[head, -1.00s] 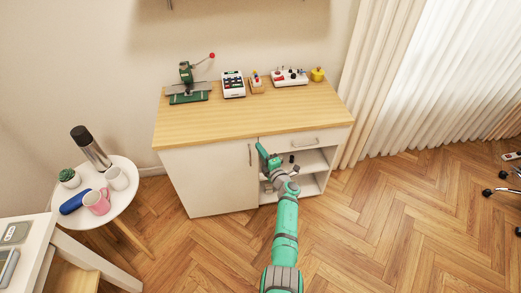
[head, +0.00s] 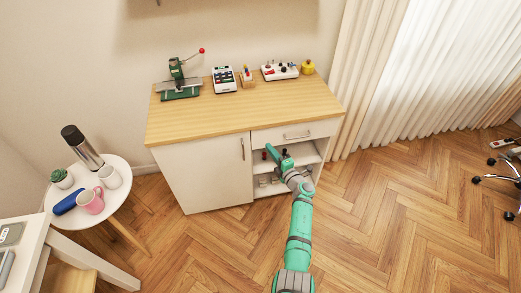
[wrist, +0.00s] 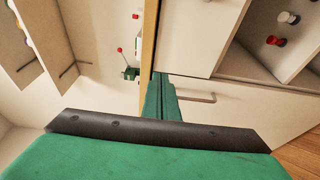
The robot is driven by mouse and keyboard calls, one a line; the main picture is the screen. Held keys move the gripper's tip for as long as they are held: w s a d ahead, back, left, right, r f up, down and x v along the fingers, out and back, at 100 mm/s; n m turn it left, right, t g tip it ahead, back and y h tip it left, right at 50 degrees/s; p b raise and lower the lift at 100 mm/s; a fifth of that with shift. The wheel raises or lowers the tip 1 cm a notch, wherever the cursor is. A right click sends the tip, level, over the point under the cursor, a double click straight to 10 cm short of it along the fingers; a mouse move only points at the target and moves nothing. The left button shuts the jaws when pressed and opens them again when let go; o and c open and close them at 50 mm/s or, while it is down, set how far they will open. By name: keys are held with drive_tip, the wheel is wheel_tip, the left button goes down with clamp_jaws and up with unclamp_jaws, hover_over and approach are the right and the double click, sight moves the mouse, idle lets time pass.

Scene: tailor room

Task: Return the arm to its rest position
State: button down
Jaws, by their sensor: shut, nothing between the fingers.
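My green arm reaches forward from the bottom of the head view, with my gripper (head: 270,150) in front of the cabinet (head: 202,175), by the upper part of its open shelf bay. In the wrist view the green fingers (wrist: 160,90) are together with nothing between them. There they overlap the image of the cabinet front near a metal handle (wrist: 198,97); I cannot tell whether they touch it.
The cabinet's wooden top (head: 240,108) holds a green press (head: 178,82), a white calculator-like device (head: 224,79) and small items. The open shelf holds small spools. A round side table (head: 118,193) with mugs stands left. Floor to the right is clear up to a wheeled chair (head: 505,170).

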drive_tip(key=shift+w+d, duration=0.15)
drive_tip(key=shift+d, duration=1.35)
drive_tip(key=s+a+f+m+t+h, duration=0.1)
drive_tip(key=s+a+f+m+t, duration=0.15)
drive_tip(key=s, duration=0.55)
drive_tip(key=s+a+f+m+t+h, duration=0.1)
drive_tip(key=s+a+f+m, duration=0.25)
drive_tip(key=s, duration=0.35)
drive_tip(key=s+m+h, duration=0.4)
drive_tip(key=s+m, duration=0.4)
drive_tip(key=s, duration=1.1)
drive_tip(key=s+d+r+m+g+h, duration=0.1)
drive_tip(key=s+r+m, duration=0.4)
drive_tip(key=s, duration=1)
drive_tip(key=s+d+r+m+g+h, duration=0.2)
drive_tip(key=s+d+r+m+h, duration=0.1)
drive_tip(key=s+r, duration=0.9)
drive_tip(key=s+d+m, duration=0.1)
drive_tip(key=s+m, duration=0.1)
drive_tip(key=shift+s+d+r+m, duration=0.2)
drive_tip(key=shift+s+d+m, duration=0.15)
drive_tip(key=shift+m, duration=0.05)
